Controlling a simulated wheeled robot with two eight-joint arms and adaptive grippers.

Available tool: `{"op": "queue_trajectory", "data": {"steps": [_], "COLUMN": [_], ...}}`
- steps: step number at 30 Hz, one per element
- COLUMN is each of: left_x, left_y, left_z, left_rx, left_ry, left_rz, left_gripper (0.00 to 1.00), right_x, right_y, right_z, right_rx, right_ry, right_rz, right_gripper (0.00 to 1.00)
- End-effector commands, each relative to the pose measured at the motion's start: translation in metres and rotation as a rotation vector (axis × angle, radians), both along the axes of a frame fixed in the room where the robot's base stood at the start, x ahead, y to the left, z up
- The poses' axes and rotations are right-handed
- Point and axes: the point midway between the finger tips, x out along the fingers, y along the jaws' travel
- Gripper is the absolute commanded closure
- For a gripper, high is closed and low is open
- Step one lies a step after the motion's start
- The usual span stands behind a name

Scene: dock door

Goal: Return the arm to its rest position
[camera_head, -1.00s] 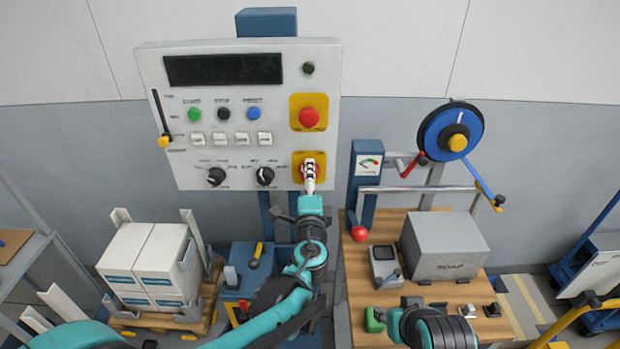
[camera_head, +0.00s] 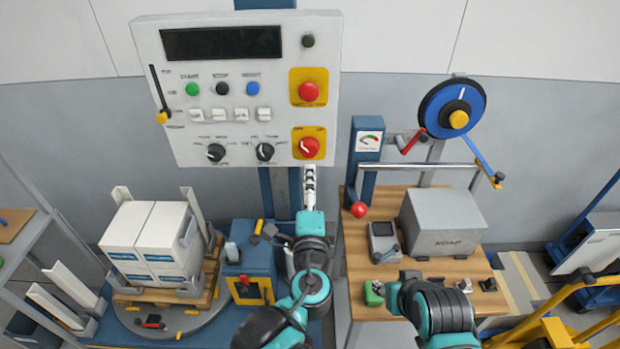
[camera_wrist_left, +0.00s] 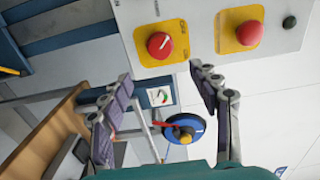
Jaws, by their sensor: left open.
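My left gripper (camera_head: 309,180) is just below the lower edge of the grey control panel (camera_head: 270,95), under a red rotary knob (camera_head: 309,147) on a yellow plate. In the left wrist view its two fingers (camera_wrist_left: 158,108) are spread, with nothing between them. The red knob (camera_wrist_left: 160,45) shows there apart from the fingers, its pale mark slanted. My right gripper (camera_head: 392,293) is low over the wooden bench beside a small green object (camera_head: 373,293). Its fingers are mostly hidden, so I cannot tell whether it touches or holds that object.
A red button (camera_head: 309,92) sits above the knob. A grey box (camera_head: 443,222) and a small meter (camera_head: 384,241) stand on the wooden bench (camera_head: 362,272). A blue reel (camera_head: 451,108) is behind. White cartons (camera_head: 150,240) are on a pallet at left.

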Motion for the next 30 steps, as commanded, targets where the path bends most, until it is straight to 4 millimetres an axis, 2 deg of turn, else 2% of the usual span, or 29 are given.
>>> {"op": "queue_trajectory", "data": {"steps": [5, 8, 11, 13, 15, 18, 21, 24, 27, 30], "left_x": [0.0, 0.001, -0.003, -0.014, -0.033, -0.069, -0.107, -0.136, -0.155, -0.164], "left_y": [0.002, 0.022, 0.068, 0.11, 0.147, 0.184, 0.198, 0.197, 0.19, 0.184], "left_z": [0.0, -0.005, -0.02, -0.037, -0.059, -0.09, -0.114, -0.129, -0.135, -0.137], "left_rx": [-0.004, -0.055, -0.187, -0.329, -0.494, -0.743, -0.983, -1.183, -1.325, -1.403], "left_ry": [0.003, 0.041, 0.132, 0.223, 0.322, 0.453, 0.566, 0.65, 0.705, 0.735], "left_rz": [0.004, 0.045, 0.149, 0.251, 0.36, 0.505, 0.615, 0.685, 0.72, 0.733], "left_gripper": [0.39, 0.39, 0.39, 0.39, 0.39, 0.39, 0.39, 0.39, 0.39, 0.39], "right_x": [0.0, 0.0, 0.0, 0.0, 0.0, 0.0, 0.0, 0.0, 0.0, 0.0], "right_y": [0.0, 0.0, 0.0, 0.0, 0.0, 0.0, 0.0, 0.0, 0.0, 0.0], "right_z": [0.0, 0.0, 0.0, 0.0, 0.0, 0.0, 0.0, 0.0, 0.0, 0.0], "right_rx": [0.0, 0.0, 0.0, 0.0, 0.0, 0.0, 0.0, 0.0, 0.0, 0.0], "right_ry": [0.0, 0.0, 0.0, 0.0, 0.0, 0.0, 0.0, 0.0, 0.0, 0.0], "right_rz": [0.0, 0.0, 0.0, 0.0, 0.0, 0.0, 0.0, 0.0, 0.0, 0.0], "right_gripper": [0.6, 0.6, 0.6, 0.6, 0.6, 0.6, 0.6, 0.6, 0.6, 0.6]}}
